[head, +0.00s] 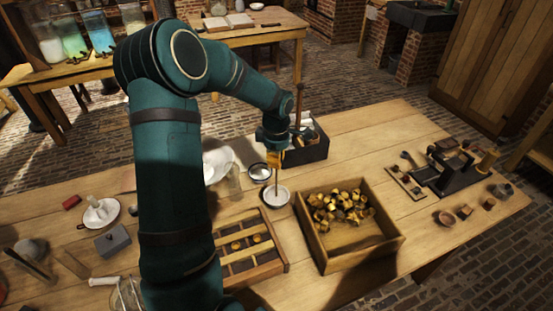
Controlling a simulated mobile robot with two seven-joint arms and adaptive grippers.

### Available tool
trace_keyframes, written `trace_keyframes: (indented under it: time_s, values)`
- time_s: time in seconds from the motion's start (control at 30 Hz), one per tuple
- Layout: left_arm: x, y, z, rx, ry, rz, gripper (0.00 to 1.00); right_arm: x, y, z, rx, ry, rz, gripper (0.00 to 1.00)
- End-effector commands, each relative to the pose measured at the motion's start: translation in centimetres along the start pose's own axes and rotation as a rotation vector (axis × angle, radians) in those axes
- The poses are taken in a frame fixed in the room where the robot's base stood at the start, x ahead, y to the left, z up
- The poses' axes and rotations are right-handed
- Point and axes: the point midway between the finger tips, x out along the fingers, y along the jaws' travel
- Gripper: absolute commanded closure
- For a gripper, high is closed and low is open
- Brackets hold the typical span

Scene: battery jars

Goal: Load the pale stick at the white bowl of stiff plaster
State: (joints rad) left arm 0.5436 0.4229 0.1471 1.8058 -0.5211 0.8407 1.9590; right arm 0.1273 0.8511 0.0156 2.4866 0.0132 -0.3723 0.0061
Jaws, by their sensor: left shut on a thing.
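My left gripper (277,157) points down over the middle of the table, shut on a thin stick (277,177) that hangs nearly upright. The stick's lower end is at a small white bowl (284,203) with pale contents. I cannot tell whether the tip touches those contents or is just above them. A second small bowl (260,172) stands just behind and left of it. A larger white bowl (218,160) stands further left, partly hidden by my left arm. I cannot tell from here how stiff any contents are. My right gripper is not in view.
A wooden tray (395,238) of golden lumps stands right of the bowl. A divided wooden box (280,266) is in front. A dark box (318,150) with upright items stands behind. A clear glass (234,183) is close left.

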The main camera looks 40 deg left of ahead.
Motion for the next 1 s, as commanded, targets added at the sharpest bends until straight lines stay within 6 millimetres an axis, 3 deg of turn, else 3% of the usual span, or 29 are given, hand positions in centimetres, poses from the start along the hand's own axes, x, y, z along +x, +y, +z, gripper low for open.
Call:
trace_keyframes:
  time_s: [1.0]
  values:
    - [0.60,0.00,0.04,0.001,0.000,0.000,1.00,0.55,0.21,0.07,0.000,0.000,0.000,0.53]
